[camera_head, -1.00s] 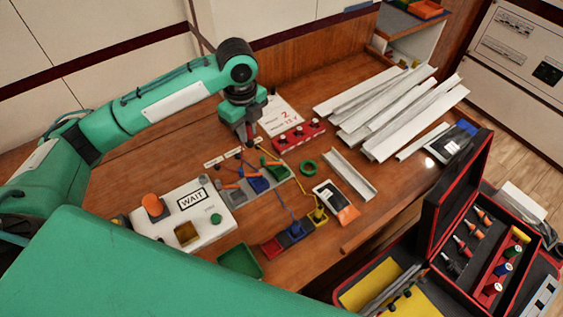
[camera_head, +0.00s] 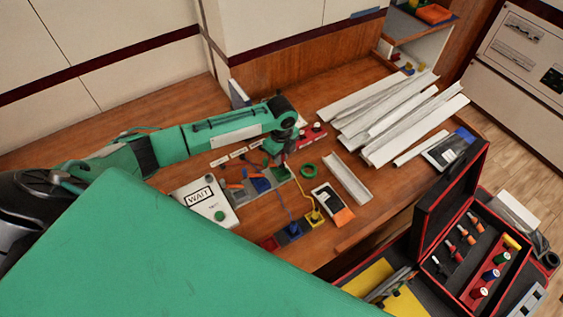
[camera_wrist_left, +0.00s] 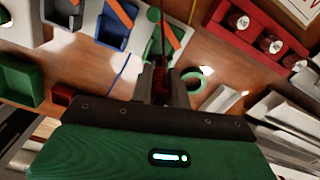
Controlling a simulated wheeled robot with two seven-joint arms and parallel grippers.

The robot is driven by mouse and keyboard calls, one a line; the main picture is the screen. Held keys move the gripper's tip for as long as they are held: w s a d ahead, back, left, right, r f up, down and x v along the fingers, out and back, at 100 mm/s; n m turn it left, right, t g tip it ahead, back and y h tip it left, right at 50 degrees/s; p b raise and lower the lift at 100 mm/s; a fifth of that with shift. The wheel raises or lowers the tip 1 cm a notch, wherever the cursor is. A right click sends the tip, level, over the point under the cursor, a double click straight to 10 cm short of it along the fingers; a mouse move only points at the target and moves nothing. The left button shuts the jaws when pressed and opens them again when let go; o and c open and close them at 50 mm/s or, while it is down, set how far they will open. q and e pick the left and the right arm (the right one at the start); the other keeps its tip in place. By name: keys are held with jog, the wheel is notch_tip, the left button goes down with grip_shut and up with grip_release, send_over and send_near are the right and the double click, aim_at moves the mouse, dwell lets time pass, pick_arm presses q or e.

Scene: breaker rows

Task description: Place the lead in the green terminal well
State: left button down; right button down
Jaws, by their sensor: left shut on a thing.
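My left gripper (camera_head: 279,161) hangs over the work table close to the green terminal well (camera_head: 283,173), the right end of the back row of terminals. In the left wrist view my left gripper (camera_wrist_left: 161,88) is shut on a red-ended lead (camera_wrist_left: 161,74), with a thin dark wire rising from it. The green well shows only partly at the top of that view, next to an orange lever (camera_wrist_left: 172,33). The lead appears outside the well; the exact gap is hard to tell. My right gripper is not in view.
A blue terminal (camera_head: 260,185) is beside the green well. The front row has a yellow terminal (camera_head: 315,218) with cables. A red block (camera_head: 313,134), a green ring (camera_head: 308,170), a white channel (camera_head: 347,178) and a WAIT box (camera_head: 205,203) lie around. An open case (camera_head: 452,200) stands right.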

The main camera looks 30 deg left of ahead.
pick_arm(q)
notch_tip(320, 180, down, 5)
jog(key=shift+r+p, duration=0.2)
jog(key=shift+p, duration=0.2)
jog(key=shift+f, duration=0.2)
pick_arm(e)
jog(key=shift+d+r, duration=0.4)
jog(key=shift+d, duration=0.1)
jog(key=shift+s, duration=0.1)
pick_arm(q)
jog(key=shift+f, duration=0.15)
jog(key=c, duration=1.3)
grip_release()
jog(key=shift+c, duration=0.2)
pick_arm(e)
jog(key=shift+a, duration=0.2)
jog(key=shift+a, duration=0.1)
